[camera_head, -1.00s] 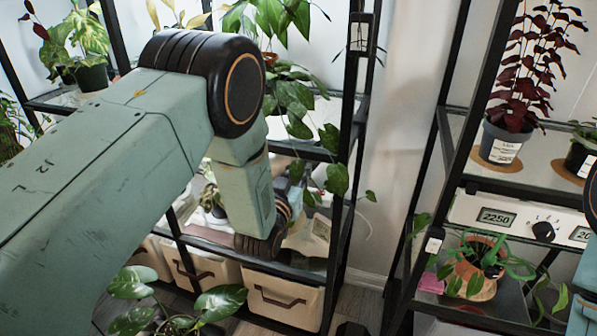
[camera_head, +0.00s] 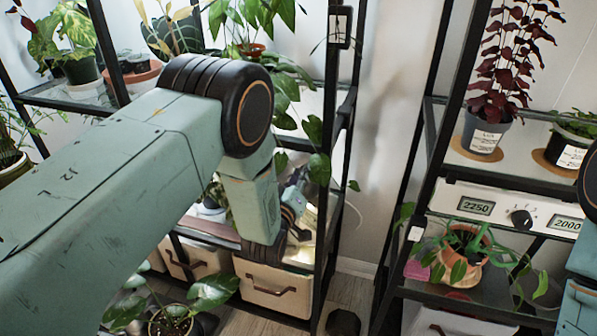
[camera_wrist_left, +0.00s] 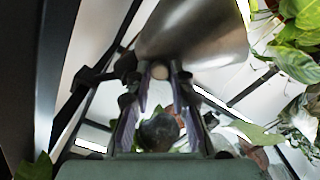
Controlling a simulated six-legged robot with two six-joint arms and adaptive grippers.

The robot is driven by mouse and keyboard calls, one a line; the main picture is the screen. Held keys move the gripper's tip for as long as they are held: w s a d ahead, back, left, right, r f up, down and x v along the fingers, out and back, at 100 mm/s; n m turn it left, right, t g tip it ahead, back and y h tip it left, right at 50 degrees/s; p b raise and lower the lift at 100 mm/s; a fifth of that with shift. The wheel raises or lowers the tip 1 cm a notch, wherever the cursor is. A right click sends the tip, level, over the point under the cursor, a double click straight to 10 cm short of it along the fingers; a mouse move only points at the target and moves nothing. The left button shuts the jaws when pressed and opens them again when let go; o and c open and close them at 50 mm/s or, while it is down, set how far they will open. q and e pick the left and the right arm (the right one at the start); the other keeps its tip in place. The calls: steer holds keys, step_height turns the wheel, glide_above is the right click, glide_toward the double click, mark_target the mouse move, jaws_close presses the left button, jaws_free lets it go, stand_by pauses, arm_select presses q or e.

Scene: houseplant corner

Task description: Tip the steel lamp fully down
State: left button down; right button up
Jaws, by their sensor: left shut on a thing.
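The steel lamp (camera_wrist_left: 195,32) shows in the left wrist view as a large brushed-metal shade at the top, just beyond my fingers. My left gripper (camera_wrist_left: 160,72) reaches up to the shade's lower end, with its two fingers on either side of a small round part, and is shut on the lamp. In the head view my left gripper (camera_head: 293,207) is low in the left rack, mostly behind my own arm. The lamp is hard to make out there; a bright warm patch shows beside the gripper. My right gripper is outside both views.
Black rack posts (camera_head: 333,150) stand close to the right of my left gripper. Cream drawers (camera_head: 272,288) sit below it, and potted plants crowd the shelves. The right rack holds a dark red plant (camera_head: 497,70) and a control panel (camera_head: 500,212).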

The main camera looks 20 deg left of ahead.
arm_select(q)
steer(key=shift+d+f, duration=0.15)
steer(key=shift+d, duration=0.15)
steer(key=c, duration=1.2)
jaws_free()
steer(key=shift+n, duration=0.3)
steer(key=shift+s, duration=0.15)
steer(key=s, duration=1.1)
steer(key=shift+s+a, duration=0.25)
steer(key=shift+s, duration=0.15)
